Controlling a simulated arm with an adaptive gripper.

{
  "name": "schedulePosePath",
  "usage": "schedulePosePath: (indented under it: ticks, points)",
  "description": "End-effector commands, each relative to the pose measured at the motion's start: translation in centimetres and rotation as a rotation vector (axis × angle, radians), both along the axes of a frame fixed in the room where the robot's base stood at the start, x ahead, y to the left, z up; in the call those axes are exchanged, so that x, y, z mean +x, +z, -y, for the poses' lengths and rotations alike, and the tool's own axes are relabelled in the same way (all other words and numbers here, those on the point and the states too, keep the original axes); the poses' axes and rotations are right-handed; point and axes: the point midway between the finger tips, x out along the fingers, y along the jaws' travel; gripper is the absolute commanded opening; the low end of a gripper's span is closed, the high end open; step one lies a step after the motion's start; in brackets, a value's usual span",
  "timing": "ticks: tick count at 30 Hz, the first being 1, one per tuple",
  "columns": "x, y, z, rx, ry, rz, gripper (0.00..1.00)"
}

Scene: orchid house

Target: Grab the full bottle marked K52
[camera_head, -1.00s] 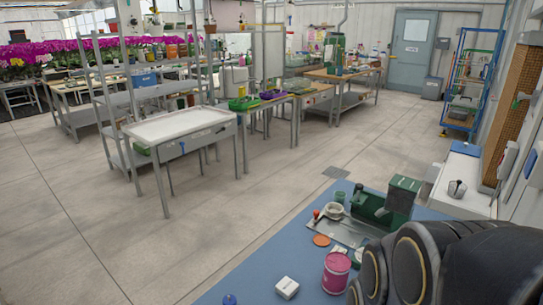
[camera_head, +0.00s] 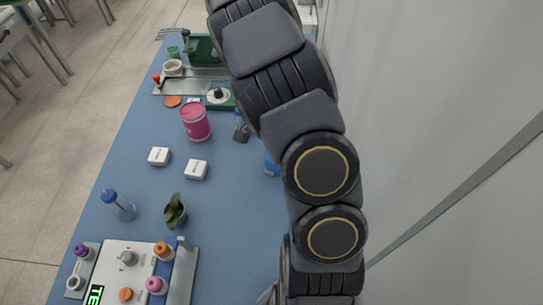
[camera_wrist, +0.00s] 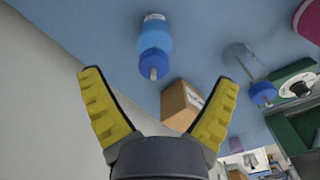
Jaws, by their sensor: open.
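A blue-filled bottle (camera_wrist: 157,33) with a blue cap and a pale label lies ahead of my gripper (camera_wrist: 158,79) in the wrist view. The label is too small to read, so I cannot confirm K52. My gripper is open and empty, its yellow fingers spread on either side of the bottle's line, apart from it. In the head view a blue bottle (camera_head: 271,165) is mostly hidden behind my arm. A clear bottle with a blue cap (camera_wrist: 262,93) is to the right in the wrist view. Another clear bottle (camera_head: 122,207) stands at the left in the head view.
A brown box (camera_wrist: 181,104) sits between the fingers' lines, close to the blue bottle. The blue table (camera_head: 150,130) also holds a pink tub (camera_head: 195,123), two white boxes (camera_head: 160,156), a small plant (camera_head: 174,212) and a white device (camera_head: 127,260). A wall runs along the right.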

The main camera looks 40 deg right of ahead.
Motion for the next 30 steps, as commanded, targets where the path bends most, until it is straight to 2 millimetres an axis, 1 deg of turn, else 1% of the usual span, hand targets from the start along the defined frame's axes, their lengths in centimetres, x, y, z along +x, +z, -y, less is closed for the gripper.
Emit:
schedulePosePath:
  ticks: [3,8,12,15,18,23,24,26,27,28,29,30]
  points:
    - [-0.2,-1.4,-0.1,0.005,0.002,-0.005,0.89]
    - [-0.4,-2.7,0.0,0.005,0.003,-0.006,0.89]
    - [-0.7,-4.9,0.3,0.007,0.003,-0.007,0.89]
    - [-0.6,-6.1,0.3,0.005,0.005,-0.006,0.89]
    - [-0.6,-6.6,0.4,0.001,0.005,-0.003,0.89]
    - [-0.5,-6.6,0.4,0.001,0.005,-0.002,0.89]
    - [-0.5,-6.6,0.4,0.001,0.005,-0.002,0.83]
    - [-0.6,-6.6,0.4,0.001,0.005,-0.002,0.57]
    - [-0.6,-6.6,0.4,0.001,0.006,-0.002,0.4]
    - [-0.6,-6.6,0.4,0.001,0.006,-0.002,0.28]
    - [-0.5,-6.6,0.4,0.001,0.006,-0.002,0.21]
    - [-0.5,-6.6,0.4,0.001,0.006,-0.002,0.21]
